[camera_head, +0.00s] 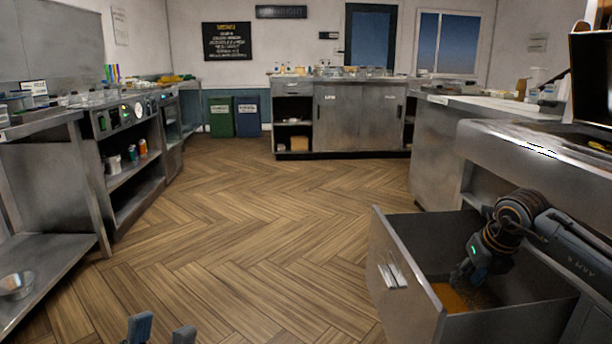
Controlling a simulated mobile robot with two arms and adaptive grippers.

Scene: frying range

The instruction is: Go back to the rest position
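My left gripper (161,331) shows only as two fingertips at the bottom edge of the head view. The tips are apart, with bare floor between them. My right gripper (467,278) comes in from the right and points down into an open steel drawer (408,285). Its fingers are low inside the drawer, just over or in an orange-yellow layer (462,297) on the drawer's bottom. The fingers are dark and small, so I cannot tell whether they are open or hold anything.
The drawer sticks out from the steel counter (480,140) at right, around my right gripper. A steel range (130,115) and a low shelf with a metal bowl (16,285) stand at left. A cabinet (340,115) and bins (247,117) are at the back. The wooden floor (240,220) between is clear.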

